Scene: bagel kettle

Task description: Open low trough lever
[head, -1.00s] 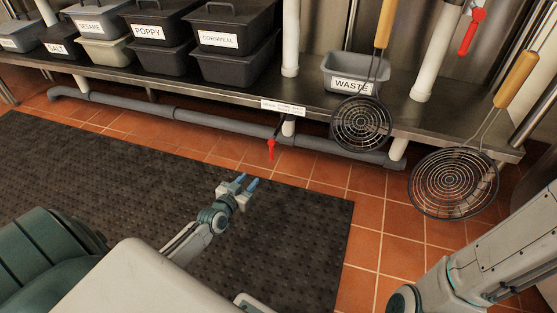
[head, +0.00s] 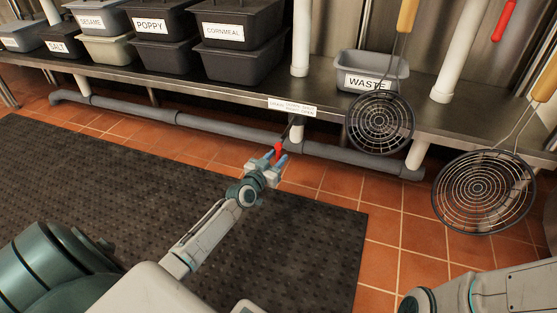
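The low lever (head: 279,150) has a red handle and hangs below the front edge of the steel shelf, by the grey trough pipe. A white label (head: 293,107) sits on the shelf edge above it. My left gripper (head: 275,161) is at the lever, its two blue-tipped fingers apart on either side of the red handle. I cannot tell whether the fingers touch it. My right arm (head: 470,295) shows at the lower right; its gripper is out of the frame.
The grey pipe (head: 225,126) runs low along the shelf. Two round wire skimmers (head: 381,123) hang at the right in front of the shelf. A waste bin (head: 372,72) and lidded tubs (head: 237,55) stand on the shelf. A black mat (head: 150,205) covers the open floor.

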